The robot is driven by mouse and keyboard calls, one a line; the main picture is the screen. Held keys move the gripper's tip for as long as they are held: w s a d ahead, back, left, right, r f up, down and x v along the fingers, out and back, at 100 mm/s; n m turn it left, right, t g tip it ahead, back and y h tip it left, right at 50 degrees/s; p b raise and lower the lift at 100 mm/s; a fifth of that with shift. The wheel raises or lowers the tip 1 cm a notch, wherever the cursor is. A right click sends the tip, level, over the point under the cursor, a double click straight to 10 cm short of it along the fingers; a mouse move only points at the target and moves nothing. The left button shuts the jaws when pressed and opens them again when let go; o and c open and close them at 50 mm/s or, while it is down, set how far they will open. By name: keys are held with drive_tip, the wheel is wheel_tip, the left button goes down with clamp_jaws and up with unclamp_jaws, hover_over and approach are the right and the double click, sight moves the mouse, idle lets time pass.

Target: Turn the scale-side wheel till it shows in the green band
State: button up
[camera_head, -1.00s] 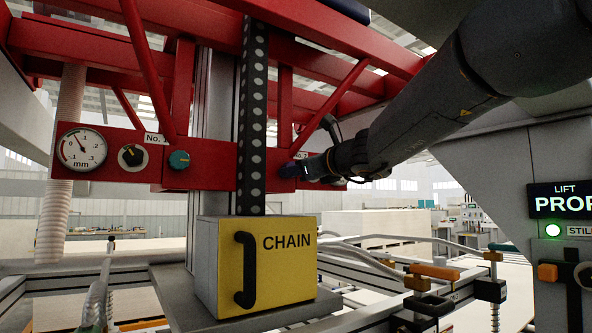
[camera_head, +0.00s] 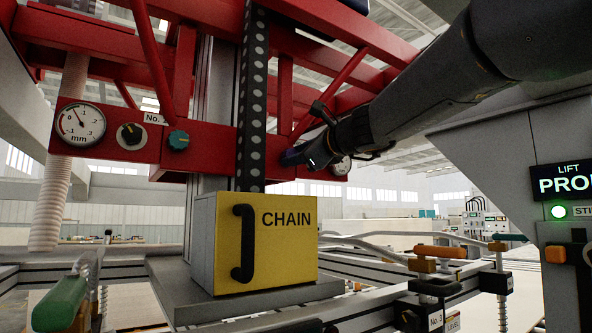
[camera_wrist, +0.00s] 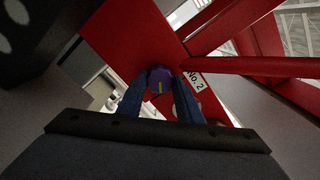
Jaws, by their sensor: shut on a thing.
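A purple wheel (camera_wrist: 160,79) with a yellow mark sits on the red beam (camera_head: 215,151), beside the white No. 2 plate (camera_wrist: 196,82). My gripper (camera_wrist: 160,88) has its two blue fingers closed on the wheel's sides; it also shows in the head view (camera_head: 291,157), to the right of the chain. A round dial (camera_head: 341,165) beyond my gripper is partly hidden by my wrist, and its reading cannot be made out. At the left of the beam are a mm dial (camera_head: 80,124) with its needle up-left, a black knob (camera_head: 131,134) and a teal knob (camera_head: 179,140).
A yellow CHAIN box (camera_head: 266,240) with a black handle stands below the beam, under the black chain (camera_head: 252,100). Red diagonal struts lie close to my arm. A LIFT panel (camera_head: 563,183) with a lit green lamp stands at the right. Clamps and rails fill the lower right.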

drive_tip(key=shift+f+n+b, duration=0.1)
drive_tip(key=shift+n+b, duration=1.7)
drive_tip(key=shift+n, duration=0.1)
drive_tip(key=o, duration=1)
drive_tip(key=shift+o, duration=0.2)
drive_tip(key=b+v, duration=0.2)
drive_tip(key=v, duration=0.5)
drive_tip(key=shift+s+d, duration=0.2)
drive_tip(key=shift+s, duration=0.15)
drive_tip(key=shift+a, duration=0.1)
